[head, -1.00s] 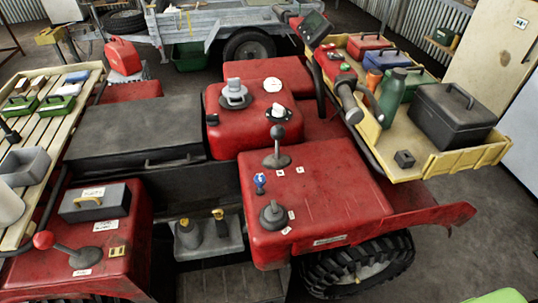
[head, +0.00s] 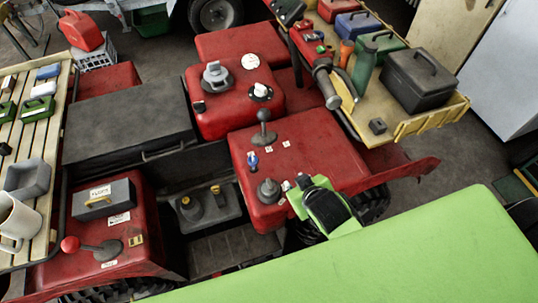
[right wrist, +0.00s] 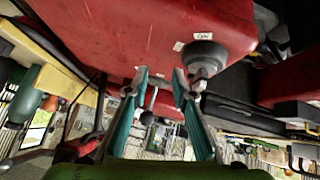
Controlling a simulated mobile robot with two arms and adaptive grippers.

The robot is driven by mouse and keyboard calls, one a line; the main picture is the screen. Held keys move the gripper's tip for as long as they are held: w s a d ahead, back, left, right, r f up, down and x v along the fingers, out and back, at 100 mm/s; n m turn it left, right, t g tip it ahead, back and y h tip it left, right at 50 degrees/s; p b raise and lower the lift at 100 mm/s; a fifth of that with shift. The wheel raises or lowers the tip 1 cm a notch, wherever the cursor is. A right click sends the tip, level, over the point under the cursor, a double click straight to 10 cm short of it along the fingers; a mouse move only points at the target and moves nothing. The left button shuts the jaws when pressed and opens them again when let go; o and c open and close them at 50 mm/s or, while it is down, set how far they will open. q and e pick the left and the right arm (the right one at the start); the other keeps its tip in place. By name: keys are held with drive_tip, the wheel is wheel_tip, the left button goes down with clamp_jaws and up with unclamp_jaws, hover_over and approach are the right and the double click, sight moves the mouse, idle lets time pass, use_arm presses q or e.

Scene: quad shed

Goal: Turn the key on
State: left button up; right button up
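The blue-headed key (head: 252,161) stands upright on top of the red cowl (head: 310,145) in the head view, between a tall black-knobbed lever (head: 263,130) and a round dark knob (head: 268,191). Small white labels lie around them. My right gripper (head: 300,184) is at the cowl's front edge, just right of the dark knob and apart from the key. In the right wrist view its two teal fingers (right wrist: 160,78) are spread with nothing between the tips. A grey knob (right wrist: 205,60) beside an "ON" label is by the right-hand finger. I cannot make out the key there. My left gripper is out of view.
A yellow cargo tray (head: 440,120) with a black toolbox (head: 428,80) and a green bottle (head: 366,68) is at the right. A slatted rack (head: 45,140) with a mug (head: 15,220) is at the left. A red-balled lever (head: 70,244) stands front left.

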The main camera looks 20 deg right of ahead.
drive_tip(key=w+a+r+n+t+y, duration=0.25)
drive_tip(key=w+a+r, duration=0.2)
drive_tip(key=r, duration=0.35)
drive_tip(key=w+a+r+n+t+y, duration=0.1)
drive_tip(key=w+a+r+n+t, duration=0.15)
drive_tip(key=w+r+t, duration=0.4)
drive_tip(key=w+a+r+n+t+y, duration=0.1)
drive_tip(key=w+a+r+y, duration=0.2)
drive_tip(key=r, duration=0.6)
drive_tip(key=s+a+r+n+g+y+p, duration=0.1)
drive_tip(key=s+a+r+n+g+y, duration=0.2)
drive_tip(key=a+r+n+y, duration=0.4)
drive_tip(key=s+a+r+n+g+y, duration=0.3)
drive_tip(key=a+n+y, duration=0.2)
drive_tip(key=a+n, duration=0.4)
drive_tip(key=s+a+f+n+g+y, duration=0.2)
drive_tip(key=s+a+n+g, duration=0.3)
drive_tip(key=g, duration=0.1)
drive_tip(key=n+g+h+p, duration=0.1)
drive_tip(key=n+g+h, duration=0.55)
drive_tip(key=h, duration=1.35)
hover_over(269, 182)
wheel_tip(269, 182, down, 23)
wheel_tip(269, 182, down, 11)
drive_tip(key=b, duration=0.7)
drive_tip(key=shift+r, duration=0.15)
